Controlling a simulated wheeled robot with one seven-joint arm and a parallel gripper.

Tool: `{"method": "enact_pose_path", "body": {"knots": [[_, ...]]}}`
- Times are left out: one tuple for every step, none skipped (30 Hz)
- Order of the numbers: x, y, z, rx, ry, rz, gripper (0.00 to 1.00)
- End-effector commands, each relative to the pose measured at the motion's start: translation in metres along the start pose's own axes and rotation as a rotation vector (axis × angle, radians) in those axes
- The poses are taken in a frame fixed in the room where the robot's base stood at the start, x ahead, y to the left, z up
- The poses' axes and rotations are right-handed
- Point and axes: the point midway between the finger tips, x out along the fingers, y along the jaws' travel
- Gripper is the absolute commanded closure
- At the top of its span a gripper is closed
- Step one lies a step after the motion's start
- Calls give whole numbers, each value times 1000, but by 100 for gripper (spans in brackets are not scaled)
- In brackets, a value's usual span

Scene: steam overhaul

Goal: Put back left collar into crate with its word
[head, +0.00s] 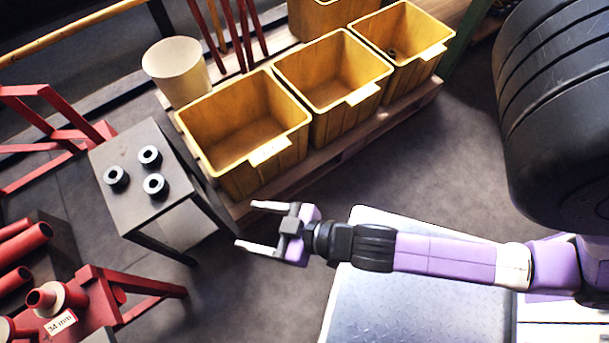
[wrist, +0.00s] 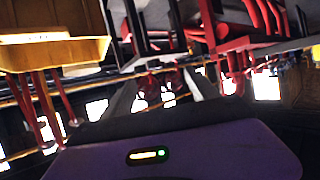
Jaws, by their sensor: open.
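Three open yellow crates stand in a row: a near crate (head: 225,180), a middle crate (head: 335,125) and a far crate (head: 418,72). Each has a pale label on its front rim, too small to read. My gripper (head: 248,224) is open and empty, right of the table and in front of the near crate. It touches no collar. In the wrist view a yellow crate (wrist: 60,55) shows at upper left.
The grey table (head: 125,210) stands close to the near crate's left side. A cream bin (head: 175,68) and red rods (head: 230,35) stand behind the crates. A red stand (head: 110,300) marked "34 mm" is at lower left. A large black cylinder (head: 555,110) fills the right.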

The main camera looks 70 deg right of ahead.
Motion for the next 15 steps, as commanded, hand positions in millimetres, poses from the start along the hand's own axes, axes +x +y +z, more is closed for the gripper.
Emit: {"method": "enact_pose_path", "body": {"knots": [[-25,1,0,-1,3,-8,31],[-38,1,-2,-2,11,-13,31],[-54,2,-7,-4,21,-17,31],[-66,2,-11,-5,31,-19,31],[-78,3,-15,-5,41,-20,31],[-92,4,-21,-7,52,-18,31],[-102,6,-26,-8,62,-16,31],[-112,7,-31,-9,70,-13,31],[-122,8,-38,-11,82,-8,31],[-129,9,-42,-12,88,-5,31],[-135,10,-46,-14,96,-1,31],[-142,11,-51,-15,103,4,31],[-146,12,-54,-16,108,7,31],[-149,13,-56,-17,112,10,31],[-152,14,-59,-17,117,13,27]]}}
